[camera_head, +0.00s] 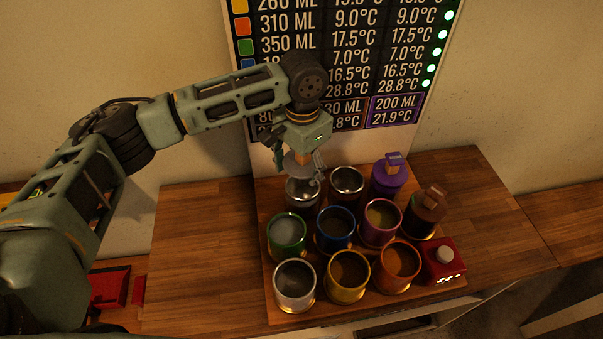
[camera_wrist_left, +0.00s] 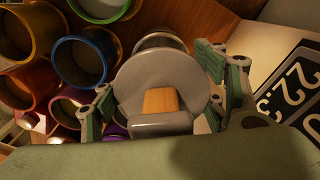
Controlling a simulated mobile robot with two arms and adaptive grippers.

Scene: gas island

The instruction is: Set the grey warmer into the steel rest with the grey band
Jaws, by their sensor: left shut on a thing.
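The grey warmer (camera_head: 296,170) is a round grey lid with a wooden-coloured handle. My left gripper (camera_head: 305,160) is shut on it and holds it over the back-left steel rest (camera_head: 303,196). In the left wrist view the warmer's disc (camera_wrist_left: 135,85) fills the middle, between the finger pads of the gripper (camera_wrist_left: 162,105). A steel rim (camera_wrist_left: 160,40) shows just beyond the disc. The warmer hides part of that rest, and I cannot tell whether they touch. The rest looks greyish, but its band colour is unclear. My right gripper is out of view.
Close around stand a dark cup (camera_head: 347,183), a green cup (camera_head: 287,250) and a blue cup (camera_head: 335,242). A purple lidded cup (camera_head: 388,180), a brown lidded cup (camera_head: 426,212) and a red box (camera_head: 443,262) stand right. The readout board (camera_head: 340,60) rises behind.

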